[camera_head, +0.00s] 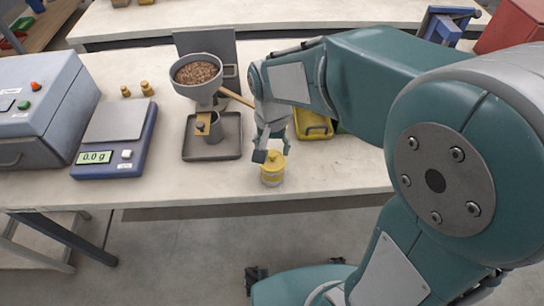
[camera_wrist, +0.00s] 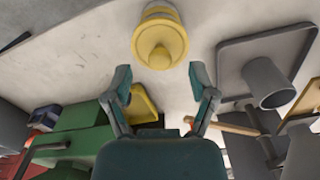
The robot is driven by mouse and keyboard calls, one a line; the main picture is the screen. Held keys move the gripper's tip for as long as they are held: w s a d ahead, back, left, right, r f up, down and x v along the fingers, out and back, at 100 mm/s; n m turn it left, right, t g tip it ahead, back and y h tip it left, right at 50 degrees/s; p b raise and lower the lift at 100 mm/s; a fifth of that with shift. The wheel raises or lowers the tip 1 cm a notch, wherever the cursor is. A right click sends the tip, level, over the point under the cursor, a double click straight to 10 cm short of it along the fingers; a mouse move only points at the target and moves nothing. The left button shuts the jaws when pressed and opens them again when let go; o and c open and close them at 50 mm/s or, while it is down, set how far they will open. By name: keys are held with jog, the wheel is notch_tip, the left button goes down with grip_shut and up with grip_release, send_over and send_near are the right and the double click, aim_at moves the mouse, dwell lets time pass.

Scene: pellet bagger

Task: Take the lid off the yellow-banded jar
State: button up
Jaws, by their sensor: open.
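The yellow-banded jar (camera_head: 272,175) stands upright near the front edge of the bench. Its yellow lid (camera_head: 272,158) with a round knob is on it. In the wrist view the lid (camera_wrist: 160,42) shows at the top, with its knob toward me and the jar body (camera_wrist: 160,8) partly hidden behind it. My gripper (camera_head: 268,154) is close by the lid in the head view and partly overlaps it. In the wrist view my gripper (camera_wrist: 161,80) is open and empty, its two fingers apart, with the lid just beyond the fingertips. Whether a finger touches the lid I cannot tell.
A grey tray (camera_head: 226,150) with a metal cup (camera_head: 213,130) stands left of the jar, below a funnel (camera_head: 203,90) of pellets. A scale (camera_head: 113,150) and grey machine are farther left. A yellow bin (camera_head: 313,125) is behind my gripper. Bench right of the jar (camera_head: 340,178) is clear.

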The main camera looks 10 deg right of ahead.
aim_at(272, 154)
notch_tip(272, 154, down, 3)
jog(key=shift+w+f, duration=0.1)
jog(key=shift+f, duration=0.1)
jog(key=c, duration=0.9)
jog(key=shift+c, duration=0.2)
